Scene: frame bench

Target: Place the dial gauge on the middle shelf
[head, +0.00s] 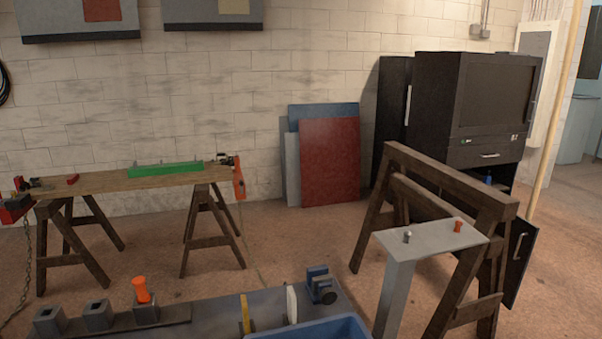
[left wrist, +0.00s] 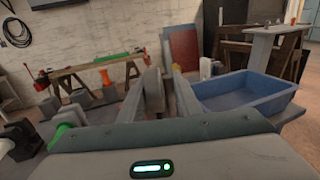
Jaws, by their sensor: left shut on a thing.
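My left gripper (left wrist: 168,82) shows in the left wrist view, its two fingers either side of a narrow gap. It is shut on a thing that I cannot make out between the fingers. It is outside the head view. I cannot pick out the dial gauge for certain in either view. A black cabinet (head: 490,100) stands at the back right in the head view, with a dark opening below its drawer; I cannot make out a middle shelf there. My right gripper is in neither view.
A blue tray (left wrist: 240,88) lies right of the left gripper. The near bench (head: 205,309) holds grey blocks, an orange-topped piece (head: 141,290), a white plate (head: 291,304) and a blue vise-like piece (head: 320,285). A brown trestle (head: 440,175) and grey stand (head: 430,238) stand before the cabinet.

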